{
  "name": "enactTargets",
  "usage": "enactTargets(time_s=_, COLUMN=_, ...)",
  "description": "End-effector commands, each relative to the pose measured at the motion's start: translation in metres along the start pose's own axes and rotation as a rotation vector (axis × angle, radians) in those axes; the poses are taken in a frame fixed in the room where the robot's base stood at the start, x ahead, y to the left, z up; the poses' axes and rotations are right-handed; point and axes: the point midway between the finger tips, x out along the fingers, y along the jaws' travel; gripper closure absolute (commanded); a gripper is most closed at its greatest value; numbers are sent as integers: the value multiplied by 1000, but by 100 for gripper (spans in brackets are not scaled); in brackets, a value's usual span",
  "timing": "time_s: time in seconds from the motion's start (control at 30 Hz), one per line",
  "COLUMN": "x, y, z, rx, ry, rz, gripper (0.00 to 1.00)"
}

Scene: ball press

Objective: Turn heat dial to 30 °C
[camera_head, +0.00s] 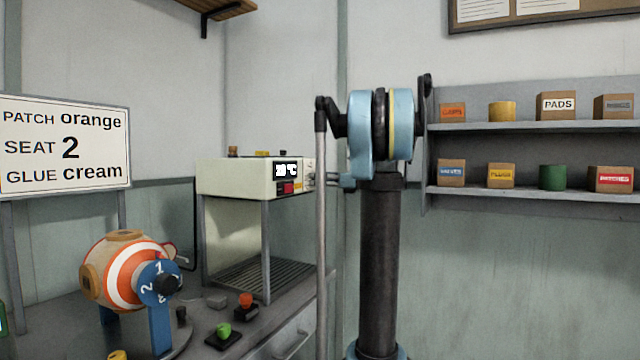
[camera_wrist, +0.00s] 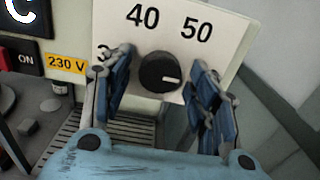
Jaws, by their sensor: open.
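The heat dial (camera_wrist: 158,72) is a round black knob on a cream panel in the wrist view. Its white mark points right and slightly down in that picture. The numbers 40 and 50 show above it; a label at left is mostly hidden behind a finger. My gripper (camera_wrist: 160,76) is open, with one blue-padded finger on each side of the knob; contact cannot be told. In the head view my gripper (camera_head: 343,181) is at the right side of the cream press head (camera_head: 235,178). The lit display (camera_head: 286,170) ends in °C, its digits blurred.
A red switch (camera_head: 290,188) sits below the display, beside a yellow 230 V label (camera_wrist: 67,64). A shelf (camera_head: 530,190) is at right.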

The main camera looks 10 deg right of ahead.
Motion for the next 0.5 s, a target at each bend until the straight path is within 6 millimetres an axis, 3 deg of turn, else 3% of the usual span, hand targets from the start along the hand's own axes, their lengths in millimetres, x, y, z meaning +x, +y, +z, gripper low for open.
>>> enactTargets(time_s=0.03, x=0, y=0, z=0, rx=0, ry=0, rz=0, gripper=53)
enactTargets(time_s=0.2, x=0, y=0, z=0, rx=0, ry=0, rz=-1, gripper=90)
enactTargets(time_s=0.5, x=0, y=-1, z=0, rx=-14, ry=0, rz=-2, gripper=90)
